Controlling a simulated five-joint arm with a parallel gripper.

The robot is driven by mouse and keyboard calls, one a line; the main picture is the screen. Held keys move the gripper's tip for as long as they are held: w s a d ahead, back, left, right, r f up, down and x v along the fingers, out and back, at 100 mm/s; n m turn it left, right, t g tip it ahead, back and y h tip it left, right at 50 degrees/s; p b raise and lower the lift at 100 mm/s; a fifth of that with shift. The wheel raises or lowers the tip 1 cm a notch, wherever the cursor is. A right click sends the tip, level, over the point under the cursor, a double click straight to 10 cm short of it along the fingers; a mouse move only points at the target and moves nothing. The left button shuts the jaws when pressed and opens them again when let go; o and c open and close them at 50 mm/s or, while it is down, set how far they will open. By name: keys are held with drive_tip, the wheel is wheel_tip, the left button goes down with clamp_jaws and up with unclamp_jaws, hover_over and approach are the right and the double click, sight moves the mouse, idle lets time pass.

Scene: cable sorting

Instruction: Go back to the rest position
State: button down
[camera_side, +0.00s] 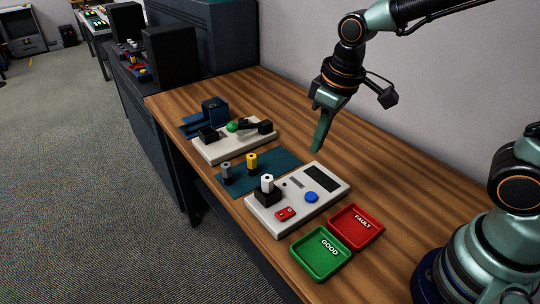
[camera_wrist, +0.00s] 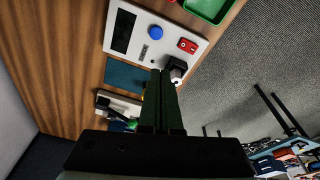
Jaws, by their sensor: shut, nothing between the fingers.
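My gripper (camera_side: 321,132) is in the air above the wooden table, shut and empty, with its fingers pointing down. In the wrist view its closed fingers (camera_wrist: 160,100) cover part of the scene. Below it is a white tester box (camera_side: 318,195) with a dark screen, a blue button (camera_side: 311,197) and a red switch (camera_side: 285,214). A white plug (camera_side: 267,183) stands upright in a black socket on that box. A green tray (camera_side: 318,265) marked GOOD and a red tray (camera_side: 368,223) marked FAULT lie in front of it, both empty.
A blue mat (camera_side: 282,162) holds a yellow connector (camera_side: 251,162) and a grey connector (camera_side: 226,172). Behind is a white fixture (camera_side: 212,154) with a green button (camera_side: 232,126) and black parts. A blue block (camera_side: 214,109) stands farther back. The table right of the boxes is clear.

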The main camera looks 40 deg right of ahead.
drive_tip(key=s+d+r+m+t, duration=0.3)
drive_tip(key=s+d+r, duration=0.2)
drive_tip(key=d+r, duration=0.1)
drive_tip(key=shift+d+r+m, duration=0.3)
drive_tip(key=shift+d, duration=0.5)
